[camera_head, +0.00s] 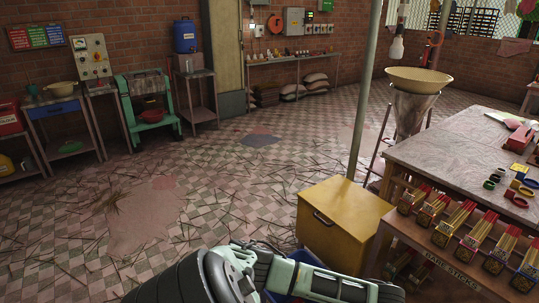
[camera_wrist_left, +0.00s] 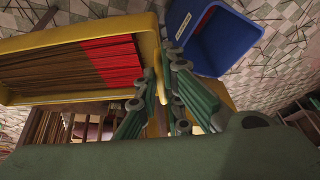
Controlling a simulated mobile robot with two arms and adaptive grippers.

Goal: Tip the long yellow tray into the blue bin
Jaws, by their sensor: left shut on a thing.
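The long yellow tray (camera_wrist_left: 50,40) fills the upper left of the left wrist view. Thin brown sticks with red ends lie in it, the red ends toward my gripper. My left gripper (camera_wrist_left: 166,86) is shut on the tray's near end. The blue bin (camera_wrist_left: 228,42) stands at the upper right of that view, just beyond the fingers and beside the tray end. My right gripper is not seen.
A yellow cabinet (camera_head: 340,225) stands just beyond my arm, beside a thin metal pole (camera_head: 366,90). At the right, a wooden rack (camera_head: 455,268) holds several small yellow holders of red sticks, below a worktable (camera_head: 440,145). The tiled floor at left is open, strewn with loose sticks.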

